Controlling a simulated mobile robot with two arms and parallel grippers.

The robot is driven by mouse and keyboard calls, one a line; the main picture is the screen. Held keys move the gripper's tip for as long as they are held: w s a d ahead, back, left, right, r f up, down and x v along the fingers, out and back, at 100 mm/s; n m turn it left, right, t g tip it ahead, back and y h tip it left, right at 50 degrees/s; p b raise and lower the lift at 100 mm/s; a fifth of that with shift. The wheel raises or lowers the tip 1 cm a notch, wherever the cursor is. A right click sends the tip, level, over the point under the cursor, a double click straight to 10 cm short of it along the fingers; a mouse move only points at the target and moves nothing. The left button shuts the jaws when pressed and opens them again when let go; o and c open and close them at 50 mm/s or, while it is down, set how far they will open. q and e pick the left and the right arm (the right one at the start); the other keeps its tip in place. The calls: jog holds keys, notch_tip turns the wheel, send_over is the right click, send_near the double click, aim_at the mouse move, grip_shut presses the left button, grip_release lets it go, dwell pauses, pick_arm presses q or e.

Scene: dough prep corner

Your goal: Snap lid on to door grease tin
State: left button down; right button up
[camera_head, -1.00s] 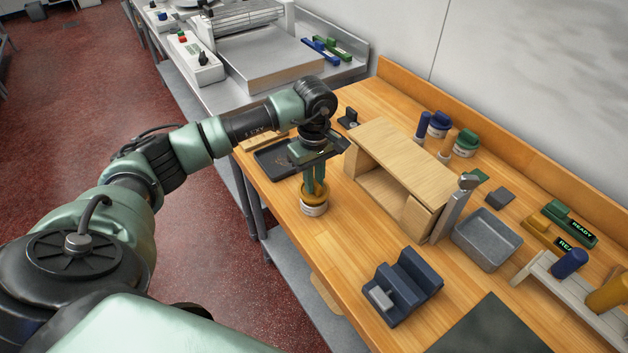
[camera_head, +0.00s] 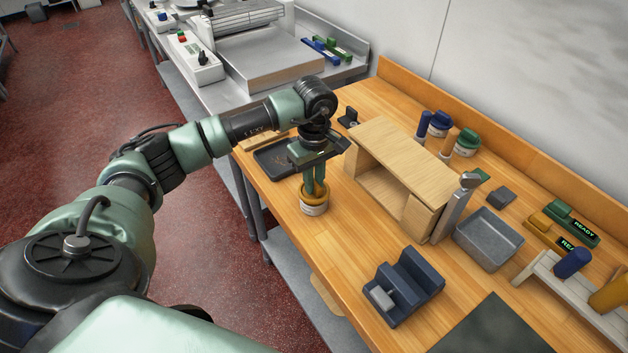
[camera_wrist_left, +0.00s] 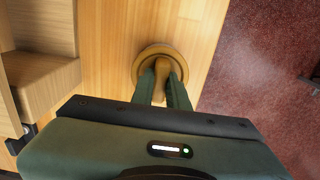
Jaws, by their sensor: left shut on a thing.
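A small white tin (camera_head: 314,209) stands on the wooden bench near its front left edge. A mustard-yellow lid (camera_head: 305,197) with an upright handle sits on top of it. I cannot tell whether the lid is fully seated. My left gripper (camera_head: 315,187) points down from above, its green fingers shut on the lid's handle. In the left wrist view the round lid (camera_wrist_left: 148,54) shows beyond the fingers (camera_wrist_left: 162,82), with the handle between them; the lid hides the tin there. My right gripper is not in view.
A wooden box-shaped shelf (camera_head: 405,160) stands right of the tin, with a black tray (camera_head: 270,160) behind left. Blue-lidded (camera_head: 438,124) and green-lidded (camera_head: 466,142) tins stand at the back. A dark blue holder (camera_head: 404,288) and grey bin (camera_head: 487,240) are to the right.

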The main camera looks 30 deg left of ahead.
pick_arm(q)
jog(key=shift+f+b, duration=0.75)
jog(key=shift+f, duration=0.15)
jog(key=c, duration=1.3)
grip_release()
jog(key=shift+r, duration=0.1)
notch_tip(320, 180, up, 7)
jog(key=shift+f+b, duration=0.15)
jog(key=shift+b, duration=0.8)
jog(key=shift+r, duration=0.55)
jog(key=shift+f, duration=0.1)
